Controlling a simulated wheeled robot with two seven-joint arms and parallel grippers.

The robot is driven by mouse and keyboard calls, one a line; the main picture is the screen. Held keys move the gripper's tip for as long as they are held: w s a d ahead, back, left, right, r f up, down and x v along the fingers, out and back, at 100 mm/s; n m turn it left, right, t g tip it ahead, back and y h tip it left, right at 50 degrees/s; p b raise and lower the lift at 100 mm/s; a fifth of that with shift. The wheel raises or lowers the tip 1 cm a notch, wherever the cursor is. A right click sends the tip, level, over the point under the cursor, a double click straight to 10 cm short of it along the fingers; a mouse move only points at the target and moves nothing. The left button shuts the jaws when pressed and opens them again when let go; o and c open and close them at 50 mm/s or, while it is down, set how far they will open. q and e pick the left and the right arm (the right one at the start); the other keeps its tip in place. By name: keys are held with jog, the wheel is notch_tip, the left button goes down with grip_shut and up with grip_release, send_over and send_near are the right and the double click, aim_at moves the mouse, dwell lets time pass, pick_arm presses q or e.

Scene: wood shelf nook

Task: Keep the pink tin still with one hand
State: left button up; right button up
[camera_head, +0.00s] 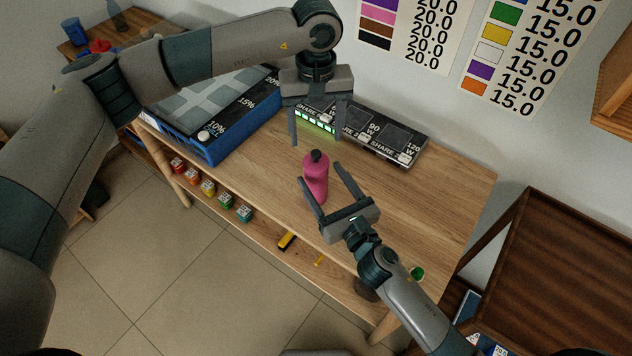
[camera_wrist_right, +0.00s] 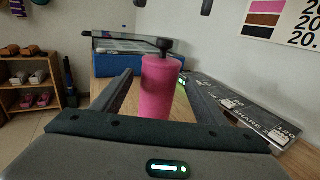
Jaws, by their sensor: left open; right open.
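The pink tin (camera_head: 315,180) stands upright on the wooden table, with a black cap on top. It also shows in the right wrist view (camera_wrist_right: 157,88). My right gripper (camera_head: 321,182) is open, with one finger on each side of the tin. I cannot tell whether either finger touches it. My left gripper (camera_head: 318,138) is open and empty, pointing down above and behind the tin. Its fingertips are apart from the tin.
A blue box with a panelled top (camera_head: 215,145) stands at the table's back left. A black panel strip (camera_head: 395,145) lies along the wall. Small coloured cubes (camera_head: 208,187) sit on the lower shelf. The table's right part (camera_head: 440,195) is clear. A dark wooden unit (camera_head: 560,250) stands at right.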

jog(key=shift+x, duration=2)
pick_arm(q)
jog(key=shift+o, duration=0.6)
pick_arm(e)
jog(key=c, duration=1.6)
pick_arm(q)
jog(key=shift+o, duration=0.3)
jog(key=n, duration=0.3)
jog(key=r+n, duration=0.1)
jog(key=shift+a, duration=0.25)
jog(key=n, duration=0.2)
jog(key=r+n, duration=0.1)
jog(key=n, duration=0.1)
jog(key=shift+a+r+n+h, duration=0.15)
jog(key=shift+a+n+h, duration=0.05)
jog(key=shift+n+h, duration=0.2)
jog(key=n, duration=0.2)
jog(key=r+n, duration=0.1)
jog(key=n, duration=0.2)
jog(key=a+r+n+h, duration=0.1)
jog(key=n, duration=0.2)
jog(key=shift+s+r, duration=0.1)
jog(key=shift+r, duration=0.05)
